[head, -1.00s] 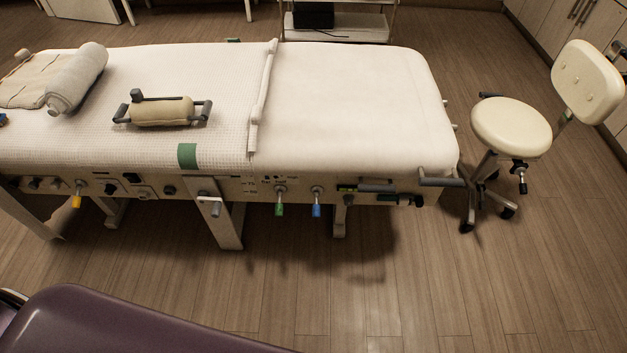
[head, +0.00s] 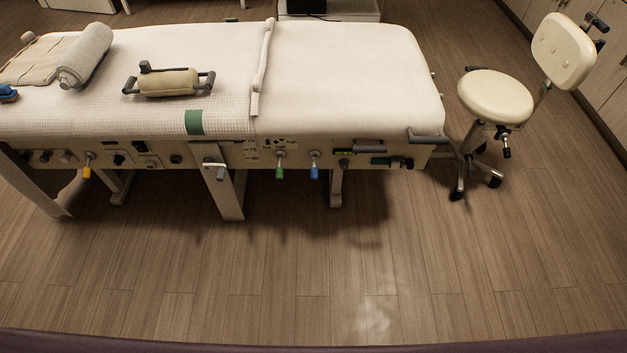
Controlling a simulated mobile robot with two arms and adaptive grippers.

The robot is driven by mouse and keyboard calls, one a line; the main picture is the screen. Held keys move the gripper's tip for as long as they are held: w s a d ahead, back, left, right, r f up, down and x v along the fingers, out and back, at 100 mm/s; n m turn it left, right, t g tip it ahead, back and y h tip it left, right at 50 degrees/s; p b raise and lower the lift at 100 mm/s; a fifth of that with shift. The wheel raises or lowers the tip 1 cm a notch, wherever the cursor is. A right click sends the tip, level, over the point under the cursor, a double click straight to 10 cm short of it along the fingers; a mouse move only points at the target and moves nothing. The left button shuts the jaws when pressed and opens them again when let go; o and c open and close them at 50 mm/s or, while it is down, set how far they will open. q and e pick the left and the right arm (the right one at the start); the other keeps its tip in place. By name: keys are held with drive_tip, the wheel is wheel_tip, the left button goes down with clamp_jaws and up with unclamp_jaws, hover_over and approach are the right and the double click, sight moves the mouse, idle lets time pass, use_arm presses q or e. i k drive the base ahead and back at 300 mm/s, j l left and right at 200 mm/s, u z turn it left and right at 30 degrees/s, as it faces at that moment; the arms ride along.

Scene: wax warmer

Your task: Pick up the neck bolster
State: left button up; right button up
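The neck bolster appears to be the short beige cylinder (head: 168,83) with dark grey handles at both ends and a small dark knob on top. It lies on the white textured cover of the treatment bed (head: 345,75), left of the raised fold. Neither of my grippers is in view, and nothing is touching the beige cylinder.
The bed's near side carries knobs, coloured levers and a dark grey handle (head: 427,136) at its right end. A cream wheeled stool (head: 496,97) stands to the right. A purple surface (head: 300,345) runs along the bottom edge. The wooden floor between is clear.

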sight(183, 80)
drive_tip(key=j, duration=1.4)
drive_tip(key=i+j, duration=0.15)
drive_tip(key=j, duration=1.2)
